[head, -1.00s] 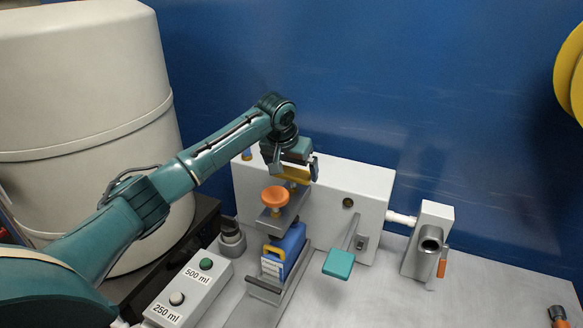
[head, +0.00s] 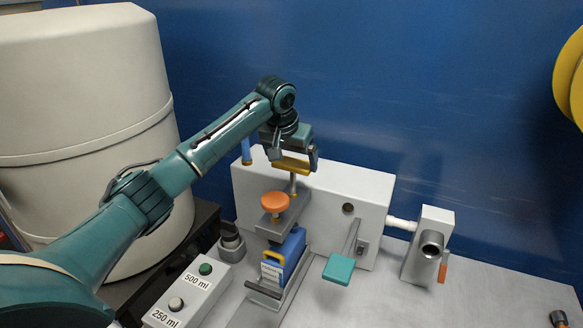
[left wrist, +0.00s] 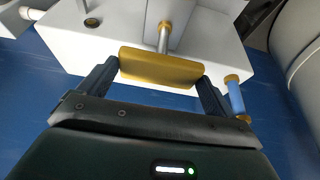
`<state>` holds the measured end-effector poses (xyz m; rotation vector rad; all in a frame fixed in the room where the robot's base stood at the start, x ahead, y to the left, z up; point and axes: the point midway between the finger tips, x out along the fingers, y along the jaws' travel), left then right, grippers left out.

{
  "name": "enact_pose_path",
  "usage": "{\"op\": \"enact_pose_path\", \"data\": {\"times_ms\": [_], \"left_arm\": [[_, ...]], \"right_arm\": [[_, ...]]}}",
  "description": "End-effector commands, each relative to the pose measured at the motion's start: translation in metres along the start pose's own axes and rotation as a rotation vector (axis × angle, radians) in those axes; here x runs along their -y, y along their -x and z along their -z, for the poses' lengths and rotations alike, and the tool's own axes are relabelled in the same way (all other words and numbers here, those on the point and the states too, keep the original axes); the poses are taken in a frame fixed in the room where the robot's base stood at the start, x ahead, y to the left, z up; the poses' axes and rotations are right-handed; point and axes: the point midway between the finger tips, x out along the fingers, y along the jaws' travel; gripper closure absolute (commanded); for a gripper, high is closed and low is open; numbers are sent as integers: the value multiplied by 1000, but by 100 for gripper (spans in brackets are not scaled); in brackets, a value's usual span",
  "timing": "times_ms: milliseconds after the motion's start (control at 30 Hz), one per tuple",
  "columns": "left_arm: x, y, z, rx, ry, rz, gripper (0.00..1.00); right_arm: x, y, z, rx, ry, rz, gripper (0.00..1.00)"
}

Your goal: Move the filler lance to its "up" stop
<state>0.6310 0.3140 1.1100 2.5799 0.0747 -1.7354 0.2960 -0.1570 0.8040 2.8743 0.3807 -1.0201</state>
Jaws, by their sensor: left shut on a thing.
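The filler lance has a yellow bar handle (head: 291,168) on top of a thin grey rod (head: 293,185), which stands upright above the filler bracket. My left gripper (head: 292,158) is shut on the yellow handle from above. In the left wrist view the handle (left wrist: 162,68) lies between the two dark fingers (left wrist: 157,85), with the rod (left wrist: 165,38) running away from its middle. The rod's lower end is hidden in the head view. My right gripper is out of view.
The white housing (head: 330,195) is behind. A teal paddle (head: 338,269) and a two-button box (head: 190,290) stand nearby. A big cream tank (head: 85,100) is at the left.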

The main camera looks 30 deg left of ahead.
Motion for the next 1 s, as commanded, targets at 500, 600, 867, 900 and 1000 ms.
{"op": "enact_pose_path", "data": {"times_ms": [500,600,867,900,1000], "left_arm": [[0,4,3,-8,0,-1,0],[0,5,2,-7,0,-1,0],[0,37,2,-12,0,-3,0],[0,47,3,-14,0,-3,0],[0,70,3,-15,-1,-2,0]], "right_arm": [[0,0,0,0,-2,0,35],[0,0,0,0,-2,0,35],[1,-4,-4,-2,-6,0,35],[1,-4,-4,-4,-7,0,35],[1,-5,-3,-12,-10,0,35]]}}
